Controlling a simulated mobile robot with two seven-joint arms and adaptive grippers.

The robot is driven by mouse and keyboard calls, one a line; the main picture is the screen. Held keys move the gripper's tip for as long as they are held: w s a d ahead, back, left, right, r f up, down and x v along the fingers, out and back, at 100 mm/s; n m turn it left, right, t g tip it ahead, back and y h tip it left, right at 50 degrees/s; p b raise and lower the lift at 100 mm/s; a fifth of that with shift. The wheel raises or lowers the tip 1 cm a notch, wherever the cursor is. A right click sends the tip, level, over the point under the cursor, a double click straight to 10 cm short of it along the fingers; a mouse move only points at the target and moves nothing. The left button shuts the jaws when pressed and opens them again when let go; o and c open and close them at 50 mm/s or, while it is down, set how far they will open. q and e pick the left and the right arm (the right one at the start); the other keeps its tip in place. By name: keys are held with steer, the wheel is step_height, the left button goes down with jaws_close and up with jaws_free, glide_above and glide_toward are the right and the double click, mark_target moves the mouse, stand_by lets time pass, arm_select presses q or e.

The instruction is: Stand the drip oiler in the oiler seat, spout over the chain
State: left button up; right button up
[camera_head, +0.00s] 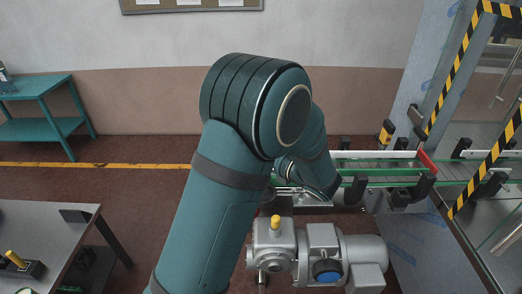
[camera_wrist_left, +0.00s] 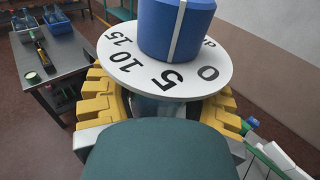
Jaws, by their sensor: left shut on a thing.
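My left gripper (camera_wrist_left: 160,108), with yellow ridged fingers, is shut on the drip oiler in the left wrist view. The oiler's blue knob (camera_wrist_left: 176,30) and white disc (camera_wrist_left: 150,72), marked 0, 5, 10 and 15, sit above the fingers. A little of its pale body (camera_wrist_left: 158,107) shows under the disc; its spout is hidden. In the head view my left arm hides the gripper and the oiler, reaching toward the conveyor (camera_head: 395,172). I cannot make out the oiler seat or the chain. My right gripper is in neither view.
A grey gearmotor (camera_head: 318,245) with a yellow cap stands in front of the conveyor. Striped guard posts (camera_head: 470,50) and clear panels stand at the right. A grey table (camera_head: 50,222) is at lower left, a teal stand (camera_head: 35,103) behind. Floor between is clear.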

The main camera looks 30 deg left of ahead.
arm_select(q)
steer(key=shift+w+r, duration=0.1)
steer(key=shift+w, duration=0.35)
steer(key=shift+s, duration=0.1)
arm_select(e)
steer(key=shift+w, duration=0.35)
arm_select(q)
steer(key=shift+s, duration=0.1)
